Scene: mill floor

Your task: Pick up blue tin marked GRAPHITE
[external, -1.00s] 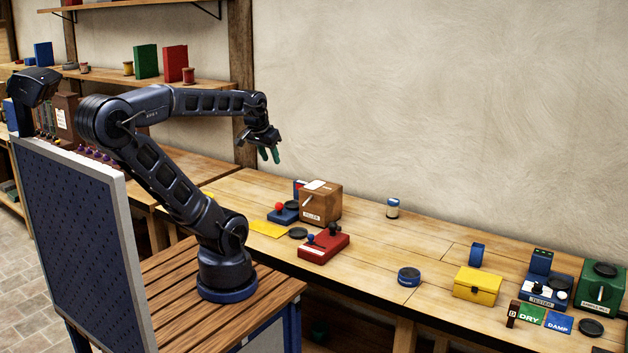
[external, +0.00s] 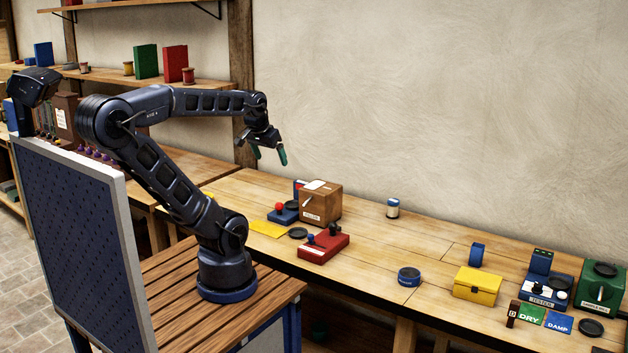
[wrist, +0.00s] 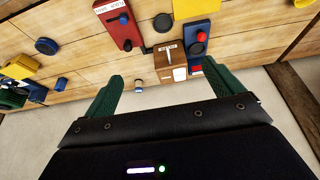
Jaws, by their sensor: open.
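A round blue tin (external: 409,276) with a pale band on its side stands on the long bench, near its front edge. Its lettering is too small to read, so I cannot confirm GRAPHITE. A round blue lid or tin also shows at the left of the wrist view (wrist: 47,46). My gripper (external: 270,161) is open and empty, high above the back of the bench, well to the left of the tin. Its green fingers are spread in the wrist view (wrist: 162,72).
A wooden box (external: 322,203) and a red switch box (external: 324,247) stand below my gripper. A small blue-and-white jar (external: 393,208) stands by the wall. A yellow box (external: 476,286) and a blue tester (external: 544,288) stand right of the tin. Bench around the tin is clear.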

